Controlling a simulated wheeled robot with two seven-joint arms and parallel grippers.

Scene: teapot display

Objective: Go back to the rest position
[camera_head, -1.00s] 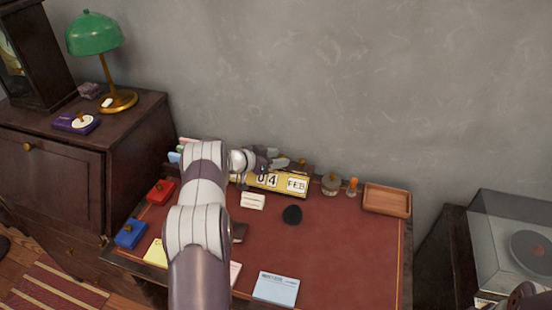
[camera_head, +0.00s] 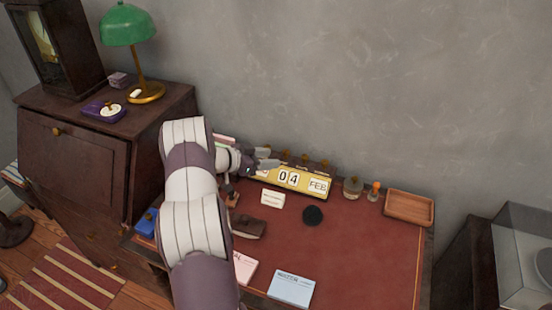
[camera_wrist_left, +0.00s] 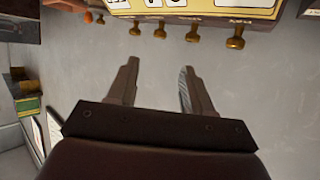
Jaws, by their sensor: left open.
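My left arm comes in from the bottom left in the head view and reaches over the left part of the desk. My left gripper (camera_head: 264,160) is beside the left end of the yellow calendar block (camera_head: 304,180), which shows 04 FEB. In the left wrist view, the two fingers of my left gripper (camera_wrist_left: 157,85) stand apart with nothing between them. The calendar's edge (camera_wrist_left: 190,10) with several brass knobs shows at the top of that view. My right gripper does not show clearly in any view.
A cabinet with a green lamp (camera_head: 127,25) stands at the left. A glass-covered case (camera_head: 525,250) is at the right.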

